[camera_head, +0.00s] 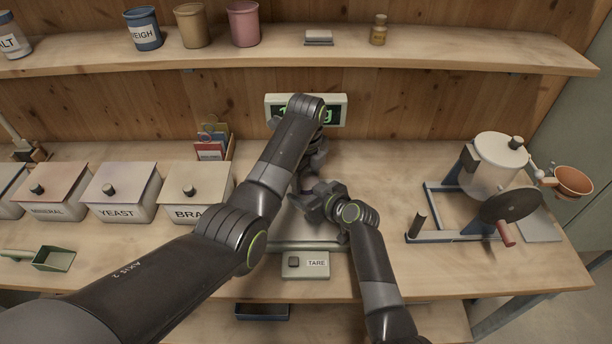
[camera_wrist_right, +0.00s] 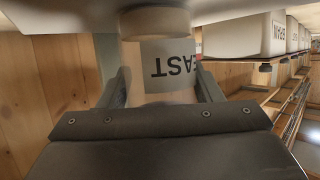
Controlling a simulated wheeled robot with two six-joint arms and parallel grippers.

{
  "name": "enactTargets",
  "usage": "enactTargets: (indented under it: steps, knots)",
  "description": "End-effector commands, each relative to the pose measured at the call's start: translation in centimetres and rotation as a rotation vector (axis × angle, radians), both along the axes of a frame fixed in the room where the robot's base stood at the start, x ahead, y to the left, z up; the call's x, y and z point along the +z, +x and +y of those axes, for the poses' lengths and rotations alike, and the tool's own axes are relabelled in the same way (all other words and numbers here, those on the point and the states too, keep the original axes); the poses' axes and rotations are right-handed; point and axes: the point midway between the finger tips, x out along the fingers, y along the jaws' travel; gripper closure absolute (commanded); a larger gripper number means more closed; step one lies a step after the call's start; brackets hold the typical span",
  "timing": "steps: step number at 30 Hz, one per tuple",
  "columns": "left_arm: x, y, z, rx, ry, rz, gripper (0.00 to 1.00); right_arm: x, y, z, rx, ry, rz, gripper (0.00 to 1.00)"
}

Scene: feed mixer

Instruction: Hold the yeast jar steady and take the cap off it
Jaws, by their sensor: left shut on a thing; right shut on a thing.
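The yeast jar (camera_wrist_right: 170,65) shows in the right wrist view, upside down in that picture, with part of its white label readable. My right gripper (camera_wrist_right: 165,90) has a finger on each side of the jar and is shut on its body. In the head view my right gripper (camera_head: 322,202) is over the scale, and the arms hide the jar. My left gripper (camera_head: 314,160) is just behind and above it, shut on what seems to be the cap. The cap itself is hidden, so I cannot tell whether it is on the jar.
The scale has a lit display (camera_head: 335,108) behind the grippers and a TARE box (camera_head: 305,265) in front. Lidded bins (camera_head: 122,190) and a green scoop (camera_head: 54,258) are at left. A hand-cranked mixer (camera_head: 495,170) stands at right. The front table between scale and mixer is clear.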

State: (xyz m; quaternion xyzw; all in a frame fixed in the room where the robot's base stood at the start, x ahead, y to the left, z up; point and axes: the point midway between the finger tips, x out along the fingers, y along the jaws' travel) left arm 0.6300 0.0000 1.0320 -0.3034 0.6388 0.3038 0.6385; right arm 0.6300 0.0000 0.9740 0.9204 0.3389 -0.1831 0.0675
Motion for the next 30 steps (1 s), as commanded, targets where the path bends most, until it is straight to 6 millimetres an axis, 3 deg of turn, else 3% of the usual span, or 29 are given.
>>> enactTargets:
  steps: [10,22,23,27,30]
  knots:
    - [0.09,0.03,-0.03,0.434,0.0,-0.001,0.7,-0.03,-0.01,0.01,0.0,-0.001,0.001,1.0]
    - [0.1,0.04,-0.03,0.493,-0.001,-0.002,0.7,-0.03,-0.01,0.01,0.0,-0.001,0.001,1.0]
    - [0.1,0.04,-0.03,0.493,-0.001,-0.002,0.4,-0.03,-0.01,0.01,0.001,0.0,0.001,1.0]
    - [0.09,0.03,-0.03,0.492,-0.001,-0.002,0.21,-0.03,-0.01,0.01,0.001,0.0,0.001,1.0]
    - [0.08,0.02,-0.02,0.492,0.0,-0.001,0.2,-0.03,-0.02,0.02,0.001,0.0,0.001,1.0]
